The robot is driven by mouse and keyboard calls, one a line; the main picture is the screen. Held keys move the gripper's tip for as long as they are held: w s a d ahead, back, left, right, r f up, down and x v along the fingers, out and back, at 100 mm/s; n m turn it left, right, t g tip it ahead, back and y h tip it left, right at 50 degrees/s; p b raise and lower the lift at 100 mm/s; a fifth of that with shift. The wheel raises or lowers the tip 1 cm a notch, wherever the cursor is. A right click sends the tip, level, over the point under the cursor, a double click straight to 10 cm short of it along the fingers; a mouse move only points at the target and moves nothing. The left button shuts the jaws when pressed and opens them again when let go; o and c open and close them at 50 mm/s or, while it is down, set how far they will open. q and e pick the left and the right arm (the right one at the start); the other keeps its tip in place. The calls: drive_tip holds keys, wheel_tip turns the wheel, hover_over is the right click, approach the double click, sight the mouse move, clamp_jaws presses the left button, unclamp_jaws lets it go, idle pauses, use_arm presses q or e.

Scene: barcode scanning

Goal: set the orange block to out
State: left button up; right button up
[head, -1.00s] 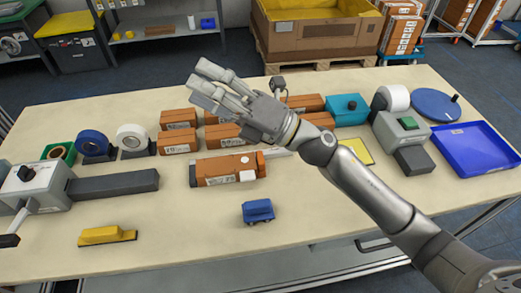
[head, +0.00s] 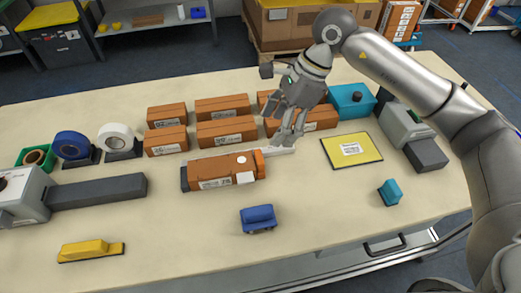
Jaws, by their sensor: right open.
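A long orange-brown box (head: 222,172) with a white label lies across the middle of the table. A small brighter orange block (head: 259,162) sits at its right end. A pale flat bar (head: 282,151) shows behind and to the right of it. My right gripper (head: 286,133) points down with its fingers apart and empty, behind and to the right of the orange block and apart from it. It partly hides the rear boxes. My left gripper is not in view.
Several brown boxes (head: 221,131) stand in rows behind. The front middle is mostly clear.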

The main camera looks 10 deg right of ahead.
sight(259, 156)
drive_tip(key=p+x, duration=0.2)
drive_tip(key=x, duration=0.8)
drive_tip(key=shift+a, duration=0.15)
drive_tip(key=c, duration=1.5)
drive_tip(key=shift+o, duration=0.2)
drive_tip(key=d+b, duration=0.3)
drive_tip(key=d, duration=0.5)
drive_tip(key=shift+s+f+b, duration=0.1)
drive_tip(key=shift+f+b, duration=0.05)
drive_tip(key=shift+b, duration=0.25)
drive_tip(key=shift+d, duration=0.25)
